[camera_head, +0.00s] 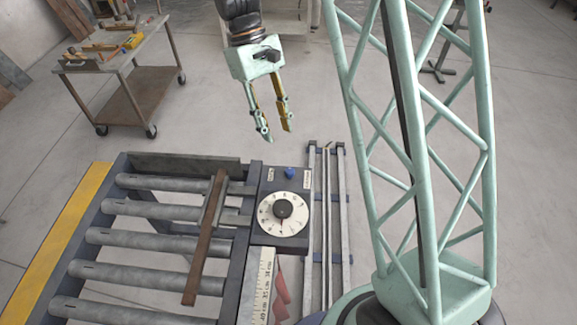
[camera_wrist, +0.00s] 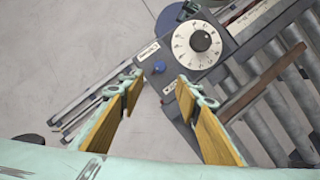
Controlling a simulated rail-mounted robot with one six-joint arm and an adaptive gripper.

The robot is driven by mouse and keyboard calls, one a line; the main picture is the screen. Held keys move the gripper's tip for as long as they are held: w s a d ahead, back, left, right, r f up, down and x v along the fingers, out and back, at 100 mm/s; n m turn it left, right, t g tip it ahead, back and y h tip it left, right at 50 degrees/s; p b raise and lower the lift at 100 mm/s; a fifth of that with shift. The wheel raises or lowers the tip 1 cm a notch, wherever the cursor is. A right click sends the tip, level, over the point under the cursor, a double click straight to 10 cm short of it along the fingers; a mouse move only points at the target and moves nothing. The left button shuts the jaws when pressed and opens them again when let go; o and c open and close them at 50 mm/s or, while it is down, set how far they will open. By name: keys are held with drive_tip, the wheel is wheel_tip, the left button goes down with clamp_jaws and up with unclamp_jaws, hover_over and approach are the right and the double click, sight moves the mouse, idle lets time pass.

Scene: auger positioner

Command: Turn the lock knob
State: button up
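A small blue knob (camera_head: 290,172) sits on the dark control box, between two small labels. It also shows in the wrist view (camera_wrist: 159,66), just past the gap between the fingertips. A white round dial (camera_head: 284,214) with a black centre knob is on the same box, and the dial shows in the wrist view (camera_wrist: 187,46). My gripper (camera_head: 278,131) is open and empty, its fingers pointing down. It hangs above the box's far end, apart from the blue knob. In the wrist view the gripper (camera_wrist: 160,78) has its two fingers spread with nothing between them. The label writing is too small to read.
A roller conveyor (camera_head: 160,215) with a brown bar (camera_head: 205,235) lies left of the box. Rails (camera_head: 328,225) run along its right. A scale strip (camera_head: 262,285) is below the dial. A tool cart (camera_head: 135,75) stands at the back left.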

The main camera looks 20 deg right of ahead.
sight(289, 170)
drive_tip(key=shift+x, duration=6.85)
drive_tip(key=c, duration=0.9)
